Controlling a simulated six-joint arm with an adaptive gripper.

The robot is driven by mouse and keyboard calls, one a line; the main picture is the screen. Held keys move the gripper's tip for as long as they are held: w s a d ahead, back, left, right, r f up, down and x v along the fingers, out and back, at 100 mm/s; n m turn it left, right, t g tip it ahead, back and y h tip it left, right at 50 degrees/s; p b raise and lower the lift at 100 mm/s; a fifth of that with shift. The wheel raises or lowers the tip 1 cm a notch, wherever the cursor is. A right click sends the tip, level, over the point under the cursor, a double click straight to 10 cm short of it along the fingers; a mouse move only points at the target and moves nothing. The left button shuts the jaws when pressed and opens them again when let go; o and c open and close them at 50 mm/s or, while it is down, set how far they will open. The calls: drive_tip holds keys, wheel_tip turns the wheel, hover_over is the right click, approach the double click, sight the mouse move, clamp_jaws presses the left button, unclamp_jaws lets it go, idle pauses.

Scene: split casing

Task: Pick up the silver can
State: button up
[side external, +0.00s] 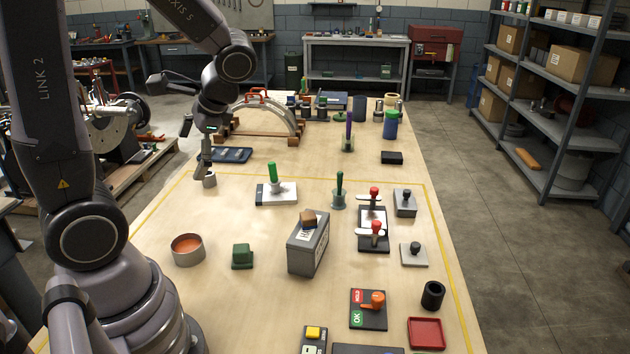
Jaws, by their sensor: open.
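The gripper is open. At this size I cannot tell whether a fingertip touches the can or whether the can sits between the fingers.
A dark blue tray (232,155) lies just behind the can. A white block with a green handle (275,191) stands to the right. A round tin with orange contents (188,250) and a green block (242,256) are nearer the front. The table between them is clear.

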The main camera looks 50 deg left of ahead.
drive_tip(key=w+a+f+m+g+y, duration=0.1)
drive_tip(key=a+f+m+g+y, duration=0.1)
drive_tip(key=a+f+g+y, duration=0.3)
drive_tip(key=m+y, duration=0.3)
drive_tip(key=m, duration=0.2)
hover_over(198, 250)
drive_tip(key=w+d, duration=0.1)
wheel_tip(198, 250, down, 9)
drive_tip(key=f+m+y, duration=0.1)
drive_tip(key=f+m, duration=0.1)
drive_tip(key=f, duration=0.1)
drive_tip(key=s+a+f+m+t+y, duration=0.1)
drive_tip(key=f, duration=0.2)
drive_tip(key=a+f+m+t+y, duration=0.1)
drive_tip(key=f+m, duration=0.1)
drive_tip(key=f, duration=0.1)
drive_tip(key=shift+s+a+m+y, duration=0.2)
drive_tip(key=shift+s+m+y, duration=0.1)
drive_tip(key=shift+y, duration=0.1)
wheel_tip(198, 250, down, 7)
drive_tip(key=shift+r, duration=0.1)
drive_tip(key=shift+x, duration=1.15)
drive_tip(key=shift+s+a, duration=0.15)
drive_tip(key=shift+a, duration=0.2)
drive_tip(key=c, duration=1)
drive_tip(key=shift+c, duration=0.2)
